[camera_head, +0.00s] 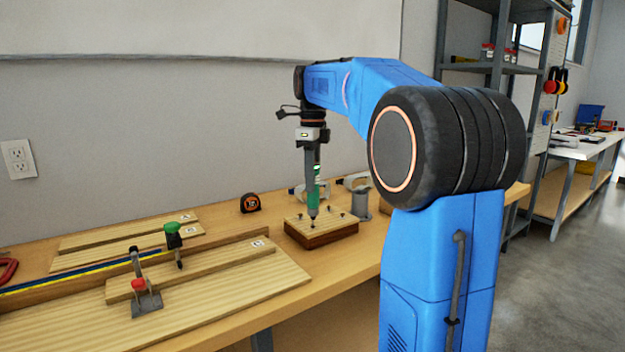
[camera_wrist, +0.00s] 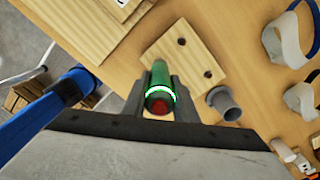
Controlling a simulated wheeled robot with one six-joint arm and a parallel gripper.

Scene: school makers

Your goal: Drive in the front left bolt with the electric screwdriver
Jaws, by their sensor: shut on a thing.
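My gripper (camera_head: 312,168) is shut on the green electric screwdriver (camera_head: 316,188), which it holds upright with the tip down. In the wrist view the screwdriver (camera_wrist: 159,90) shows end-on between the fingers, with a lit ring and a red end. The wooden block (camera_head: 325,235) lies on the bench below, with dark bolts standing in its light top. The screwdriver's tip is at or just above the front left bolt (camera_head: 312,224); I cannot tell whether they touch. In the wrist view two other bolts (camera_wrist: 208,74) show on the block (camera_wrist: 188,58), and the screwdriver hides the front left one.
A grey cylinder (camera_head: 361,205) and pale clamp-like parts stand right of and behind the block. A tape measure (camera_head: 250,203) sits behind it. Boards with a green-handled and a red-handled clamp (camera_head: 173,236) lie left. The workbench (camera_head: 375,245) is clear just in front of the block.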

